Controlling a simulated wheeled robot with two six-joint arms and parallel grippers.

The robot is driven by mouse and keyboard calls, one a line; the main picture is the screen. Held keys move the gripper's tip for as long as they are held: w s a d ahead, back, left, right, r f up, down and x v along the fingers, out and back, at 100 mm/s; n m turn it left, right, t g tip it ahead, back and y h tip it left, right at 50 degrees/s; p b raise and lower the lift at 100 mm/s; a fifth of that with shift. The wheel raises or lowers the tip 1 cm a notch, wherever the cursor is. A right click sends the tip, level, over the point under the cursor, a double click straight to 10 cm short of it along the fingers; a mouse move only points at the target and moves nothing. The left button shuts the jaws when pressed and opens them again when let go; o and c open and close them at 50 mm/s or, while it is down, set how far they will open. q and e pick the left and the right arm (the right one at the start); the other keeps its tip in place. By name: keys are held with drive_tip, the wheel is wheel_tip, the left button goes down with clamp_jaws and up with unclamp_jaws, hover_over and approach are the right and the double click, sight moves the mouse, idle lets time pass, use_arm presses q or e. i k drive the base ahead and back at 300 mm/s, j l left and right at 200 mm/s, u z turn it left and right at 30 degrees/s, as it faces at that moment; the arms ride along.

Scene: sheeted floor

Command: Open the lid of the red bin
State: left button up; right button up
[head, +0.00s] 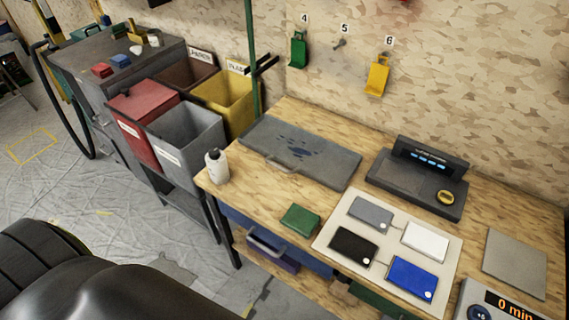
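The red bin (136,139) stands at the left, in a rack with other bins. Its flat red lid (146,101) lies over its top, and the lid looks shut. A small dark mark, perhaps a handle, shows near the lid's left edge. A pale label is on the bin's front. Neither of my grippers is in view. A dark rounded part at the lower left looks like part of my own body.
An open grey bin (172,159) adjoins the red bin; a yellow bin (244,104) and a brown bin (176,83) stand behind. A white bottle (217,168) is on the wooden workbench (293,192) to the right. Sheeted floor (62,185) lies clear in front.

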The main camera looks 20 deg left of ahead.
sight(136, 102)
drive_tip(key=u, duration=1.75)
drive_tip(key=i+j+z, duration=0.2)
drive_tip(key=z, duration=0.25)
drive_tip(key=i+j+z, duration=0.15)
drive_tip(key=z, duration=0.25)
drive_tip(key=i+j+z, duration=0.15)
drive_tip(key=j+z, duration=0.3)
